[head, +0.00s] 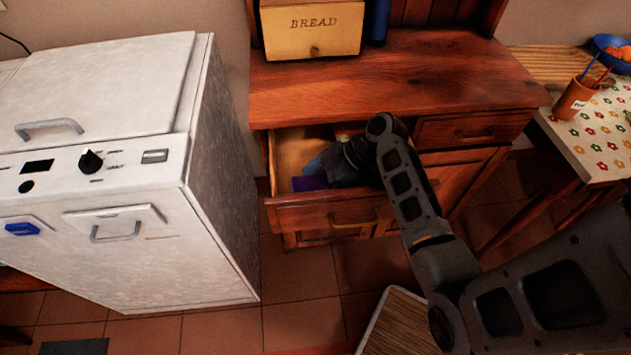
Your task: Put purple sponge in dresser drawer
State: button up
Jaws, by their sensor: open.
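The dresser (390,75) is dark reddish wood, and its left drawer (288,152) is pulled open. The purple sponge (309,183) lies inside the drawer near its front left part, partly covered by my gripper. My gripper (326,168) reaches down into the drawer, close beside the sponge. Its fingertips are mostly hidden by my wrist; it is open. I cannot tell whether it touches the sponge. Something blue shows beside the gripper in the drawer, and a pale item is partly visible behind it.
A white appliance (225,190) stands left of the drawer with a narrow gap. The dresser's right drawer (473,130) is shut. A bread box (312,30) stands on top. A table with a flowered cloth (600,145), orange cup (576,99) and blue bowl (601,42) is at right.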

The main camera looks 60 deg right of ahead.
jog(key=shift+r, duration=0.15)
jog(key=v, duration=1.2)
jog(key=shift+c, duration=0.2)
dwell(0.7)
